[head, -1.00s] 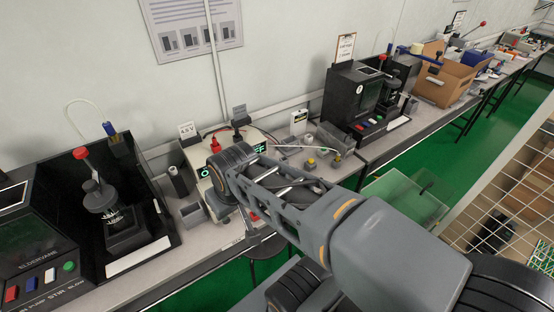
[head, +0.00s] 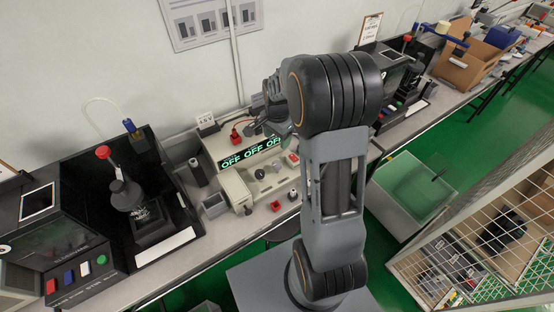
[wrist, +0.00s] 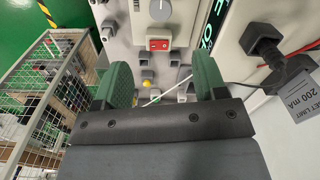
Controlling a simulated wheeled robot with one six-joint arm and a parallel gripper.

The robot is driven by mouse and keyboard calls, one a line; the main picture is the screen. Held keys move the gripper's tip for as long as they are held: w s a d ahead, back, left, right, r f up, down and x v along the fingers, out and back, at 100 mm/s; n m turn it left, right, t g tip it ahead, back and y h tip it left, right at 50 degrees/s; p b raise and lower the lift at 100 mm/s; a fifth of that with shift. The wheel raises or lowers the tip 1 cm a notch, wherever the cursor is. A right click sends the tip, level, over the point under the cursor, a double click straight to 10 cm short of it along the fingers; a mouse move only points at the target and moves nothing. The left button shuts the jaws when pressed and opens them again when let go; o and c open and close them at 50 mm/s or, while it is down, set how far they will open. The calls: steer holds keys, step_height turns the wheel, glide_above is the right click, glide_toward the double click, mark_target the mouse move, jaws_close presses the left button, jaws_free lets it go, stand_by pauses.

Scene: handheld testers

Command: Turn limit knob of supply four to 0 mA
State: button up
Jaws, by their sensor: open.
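A cream supply unit (head: 232,170) stands on the bench, with a lit display (head: 250,152) reading OFF several times. Grey knobs show on its front, one of them (head: 260,173) below the display. In the wrist view a grey round knob (wrist: 160,9) is at the top, above a red rocker switch (wrist: 158,44). I cannot read which supply is number four. My gripper (wrist: 163,72) is open and empty, its green fingers apart, below the switch in the picture and not touching the knob. My arm hides the unit's right side in the head view.
A wire cage (head: 490,245) stands at right.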

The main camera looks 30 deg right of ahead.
mark_target(277, 163)
step_height(277, 163, down, 14)
steer(key=shift+w+d+f+p, duration=0.1)
steer(key=shift+w+p, duration=0.05)
steer(key=shift+p, duration=0.6)
steer(key=c, duration=0.9)
